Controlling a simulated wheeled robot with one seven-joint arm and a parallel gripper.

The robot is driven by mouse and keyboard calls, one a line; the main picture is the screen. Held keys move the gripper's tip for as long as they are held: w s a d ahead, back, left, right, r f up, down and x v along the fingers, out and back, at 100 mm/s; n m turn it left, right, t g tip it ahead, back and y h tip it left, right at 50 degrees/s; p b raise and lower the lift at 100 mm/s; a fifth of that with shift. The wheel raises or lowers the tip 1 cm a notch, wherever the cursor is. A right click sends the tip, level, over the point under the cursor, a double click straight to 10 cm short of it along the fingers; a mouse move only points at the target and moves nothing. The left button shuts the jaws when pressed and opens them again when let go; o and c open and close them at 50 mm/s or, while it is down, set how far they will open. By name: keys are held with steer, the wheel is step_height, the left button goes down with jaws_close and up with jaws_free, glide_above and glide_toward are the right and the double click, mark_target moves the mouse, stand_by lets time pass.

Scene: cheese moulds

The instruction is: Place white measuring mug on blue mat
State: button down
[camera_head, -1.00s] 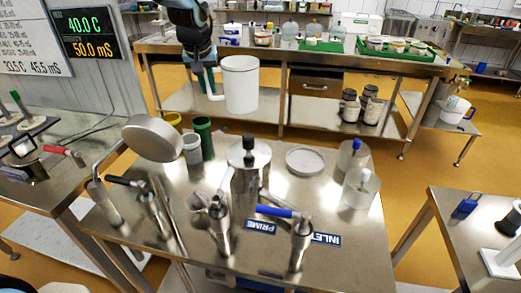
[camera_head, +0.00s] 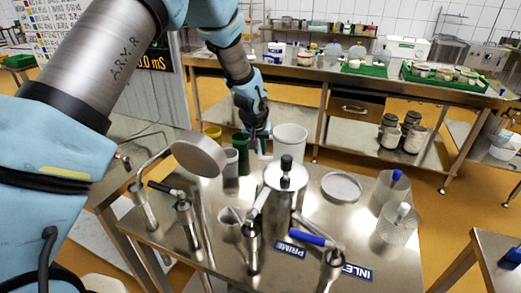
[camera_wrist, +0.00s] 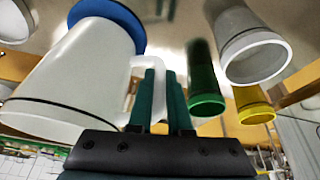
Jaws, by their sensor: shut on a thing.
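The white measuring mug (camera_head: 290,140) is at the far edge of the steel table, behind the steel vessel. It also fills the left of the wrist view (camera_wrist: 70,85). My gripper (camera_head: 262,143) is shut on the mug's handle; its dark green fingers (camera_wrist: 155,85) pinch the handle in the wrist view. The blue mat (camera_wrist: 118,14) shows as a round blue edge at the mug's base in the wrist view. The mug covers most of it, and I cannot tell whether they touch. In the head view the mat is hidden.
Left of the mug stand a green cup (camera_head: 241,150), a grey-white cup (camera_head: 230,163) and a yellow cup (camera_head: 213,132). A steel vessel (camera_head: 284,190) with a black knob stands in front. A round dish (camera_head: 341,187) and clear cylinders (camera_head: 388,190) are to the right.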

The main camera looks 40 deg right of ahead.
steer(key=shift+f, duration=0.75)
steer(key=c, duration=0.8)
jaws_free()
steer(key=shift+f, duration=0.1)
steer(key=shift+c, duration=0.2)
steer(key=b+v, duration=0.3)
steer(key=v, duration=0.9)
